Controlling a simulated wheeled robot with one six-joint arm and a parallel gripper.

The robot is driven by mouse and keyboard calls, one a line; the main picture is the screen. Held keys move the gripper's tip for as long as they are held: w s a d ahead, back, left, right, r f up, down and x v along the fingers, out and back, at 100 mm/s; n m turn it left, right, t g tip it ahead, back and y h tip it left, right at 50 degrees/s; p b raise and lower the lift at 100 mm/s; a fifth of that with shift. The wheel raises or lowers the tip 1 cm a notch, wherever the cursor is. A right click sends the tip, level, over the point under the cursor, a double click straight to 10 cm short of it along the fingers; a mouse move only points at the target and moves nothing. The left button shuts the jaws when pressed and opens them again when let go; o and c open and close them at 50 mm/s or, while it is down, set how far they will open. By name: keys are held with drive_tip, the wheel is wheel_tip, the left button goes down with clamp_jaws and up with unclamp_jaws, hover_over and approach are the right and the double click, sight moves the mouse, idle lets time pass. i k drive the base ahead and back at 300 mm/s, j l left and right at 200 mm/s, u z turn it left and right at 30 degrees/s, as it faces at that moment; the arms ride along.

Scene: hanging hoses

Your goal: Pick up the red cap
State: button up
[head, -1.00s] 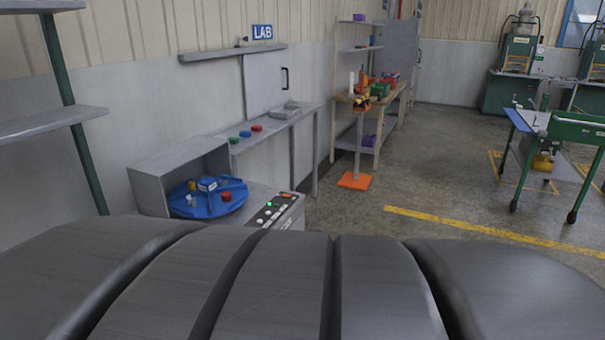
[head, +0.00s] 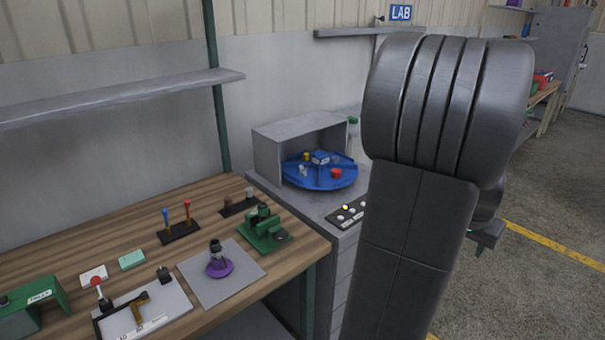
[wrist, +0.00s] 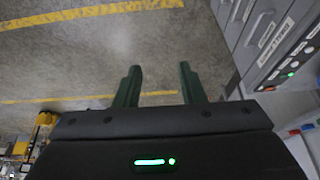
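A small red round piece, which looks like a red cap (head: 336,173), sits on the right part of a blue round turntable (head: 318,184) in the head view. A grey box-like hood stands behind the turntable. My gripper shows in the wrist view (wrist: 159,68), with its two green fingers apart and nothing between them. It hangs over open floor, to the left of the grey cabinet in that view.
A control panel (head: 347,212) is in front of the turntable. A green-topped item (head: 353,121) shows behind the hood. The wooden bench (head: 200,205) at left carries a green fixture (head: 265,232), a purple piece (head: 219,267) and levers. Floor at right is clear.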

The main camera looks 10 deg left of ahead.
sight(335, 173)
drive_tip(key=i+l+u, duration=0.1)
drive_tip(key=u, duration=0.35)
drive_tip(key=i+l+u, duration=0.2)
drive_tip(key=u, duration=0.2)
drive_tip(key=i+l+u, duration=0.15)
drive_tip(key=u, duration=0.3)
drive_tip(key=i+l+u, duration=0.1)
drive_tip(key=l+u, duration=0.3)
drive_tip(key=i+l+u, duration=0.1)
drive_tip(key=l, duration=0.3)
drive_tip(key=i+l, duration=0.1)
drive_tip(key=l, duration=0.35)
drive_tip(key=l+u, duration=0.15)
drive_tip(key=l, duration=0.3)
drive_tip(key=i, duration=0.05)
